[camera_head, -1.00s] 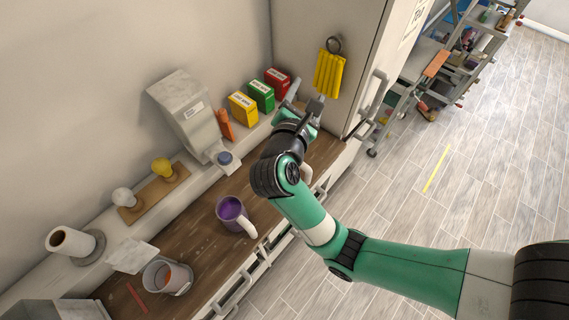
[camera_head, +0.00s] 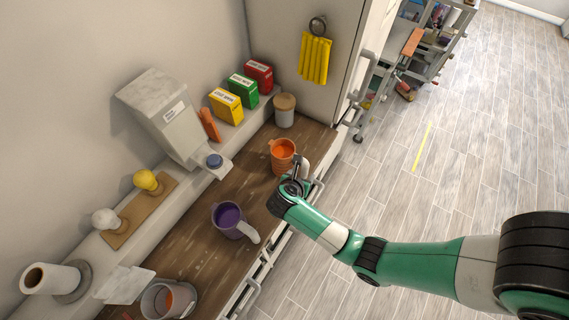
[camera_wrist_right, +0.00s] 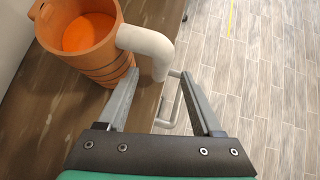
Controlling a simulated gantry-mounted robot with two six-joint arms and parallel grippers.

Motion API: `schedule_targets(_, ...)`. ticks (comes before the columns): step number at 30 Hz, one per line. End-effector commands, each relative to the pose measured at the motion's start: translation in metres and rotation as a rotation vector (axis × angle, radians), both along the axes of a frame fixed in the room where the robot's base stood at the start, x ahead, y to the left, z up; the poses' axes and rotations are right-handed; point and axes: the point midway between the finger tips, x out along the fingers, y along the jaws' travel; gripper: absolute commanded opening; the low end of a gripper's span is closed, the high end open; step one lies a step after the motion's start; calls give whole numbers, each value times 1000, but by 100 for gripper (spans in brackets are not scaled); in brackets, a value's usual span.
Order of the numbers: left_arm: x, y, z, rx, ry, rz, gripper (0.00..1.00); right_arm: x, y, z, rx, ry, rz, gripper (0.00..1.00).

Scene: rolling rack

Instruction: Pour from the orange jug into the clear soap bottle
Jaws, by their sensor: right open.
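The orange jug (camera_head: 282,160) stands upright on the wooden counter, with orange contents in it. In the right wrist view the jug (camera_wrist_right: 100,55) is at the upper left, and its pale handle (camera_wrist_right: 147,42) reaches toward the space ahead of my fingers. My right gripper (camera_head: 299,167) is open beside the jug on its handle side; in the wrist view its two fingers (camera_wrist_right: 160,78) are apart with nothing clamped. A clear container (camera_head: 155,298) with something orange inside stands at the lower left; I cannot tell if it is the soap bottle. My left gripper is out of view.
A purple jug (camera_head: 229,219) stands mid-counter, its handle toward the front edge. A lidded canister (camera_head: 284,112) stands behind the orange jug. A grey dispenser (camera_head: 165,120) and coloured boxes (camera_head: 226,106) line the back ledge. The wooden counter (camera_head: 195,258) between the containers is bare.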

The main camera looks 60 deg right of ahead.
Motion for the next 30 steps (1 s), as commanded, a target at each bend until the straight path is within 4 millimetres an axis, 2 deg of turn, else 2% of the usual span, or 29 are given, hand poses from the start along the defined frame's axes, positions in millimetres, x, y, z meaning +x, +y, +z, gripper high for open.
schedule_targets(4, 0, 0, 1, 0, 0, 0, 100, 0, -5, -5, 0, 2, -2, 67)
schedule_targets(12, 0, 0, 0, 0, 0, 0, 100, 4, -34, -35, 0, 1, -2, 67)
schedule_targets(20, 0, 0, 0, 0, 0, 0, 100, 5, -36, -37, 0, -1, 0, 65)
schedule_targets(30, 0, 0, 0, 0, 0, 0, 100, 4, -36, -37, 0, -1, 1, 4)
